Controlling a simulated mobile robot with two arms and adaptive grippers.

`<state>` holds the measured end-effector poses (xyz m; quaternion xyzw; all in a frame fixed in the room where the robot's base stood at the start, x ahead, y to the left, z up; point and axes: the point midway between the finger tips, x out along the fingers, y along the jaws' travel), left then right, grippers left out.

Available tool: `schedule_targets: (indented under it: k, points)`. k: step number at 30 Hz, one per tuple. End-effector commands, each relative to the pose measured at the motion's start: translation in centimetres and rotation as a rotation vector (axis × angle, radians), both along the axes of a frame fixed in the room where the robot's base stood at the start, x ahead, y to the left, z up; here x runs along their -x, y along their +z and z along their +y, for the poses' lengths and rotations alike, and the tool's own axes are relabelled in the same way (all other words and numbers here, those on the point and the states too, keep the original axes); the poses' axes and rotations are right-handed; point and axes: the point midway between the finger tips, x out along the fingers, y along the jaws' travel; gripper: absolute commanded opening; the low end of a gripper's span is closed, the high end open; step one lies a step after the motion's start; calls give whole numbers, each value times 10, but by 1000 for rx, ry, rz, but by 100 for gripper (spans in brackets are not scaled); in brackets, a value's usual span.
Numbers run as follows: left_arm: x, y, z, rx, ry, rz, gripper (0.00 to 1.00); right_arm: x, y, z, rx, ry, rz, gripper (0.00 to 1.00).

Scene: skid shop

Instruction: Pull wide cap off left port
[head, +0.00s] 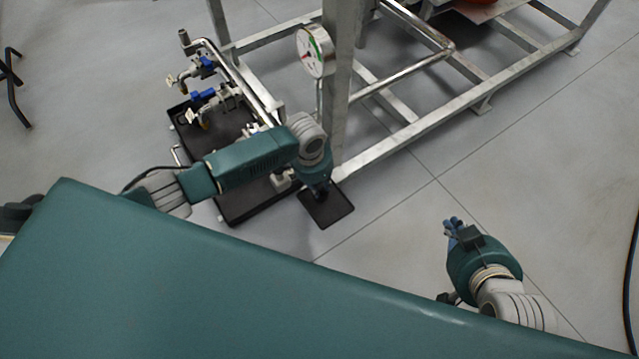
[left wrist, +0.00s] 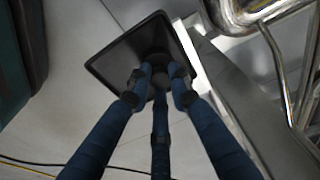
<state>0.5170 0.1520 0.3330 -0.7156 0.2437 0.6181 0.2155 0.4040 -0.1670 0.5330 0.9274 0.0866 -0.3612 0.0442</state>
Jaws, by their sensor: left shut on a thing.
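My left gripper (head: 321,194) is over a small black tray (head: 338,215) at the foot of the metal frame. In the left wrist view its blue fingers (left wrist: 158,84) are closed around a dark round piece (left wrist: 158,77), which looks like the wide cap. The fingers hide much of it, and I cannot tell whether it touches the tray (left wrist: 118,62). Pipe ends with blue-handled valves (head: 203,96) stand at the upper left in the head view; I cannot tell which is the left port. My right gripper (head: 453,226) hangs over open floor, its finger spread unclear.
A larger black tray (head: 238,212) lies under the valves and pipes. A metal frame (head: 400,137) with a round gauge (head: 314,51) stands beside the small tray. The floor at the right is mostly clear, with a black cable (head: 629,270) at the edge.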

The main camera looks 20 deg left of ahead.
Motion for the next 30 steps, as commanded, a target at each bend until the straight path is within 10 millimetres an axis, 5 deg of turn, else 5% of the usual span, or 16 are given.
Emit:
schedule_targets:
  k: [9,10,12,19,22,30]
  points:
    - [0,0,0,0,0,0,1,3,-3,-1,0,-2,10,0]
    - [0,0,0,0,0,0,25,3,-3,-1,0,-2,10,0]
    - [0,0,0,0,0,0,39,2,-2,-1,1,-2,9,0]
    - [0,0,0,0,0,0,41,2,-2,-1,0,-2,5,0]
    - [0,0,0,0,0,0,60,2,-2,-1,0,-2,5,0]
    - [0,0,0,0,0,0,60,-1,0,-1,0,-1,1,0]
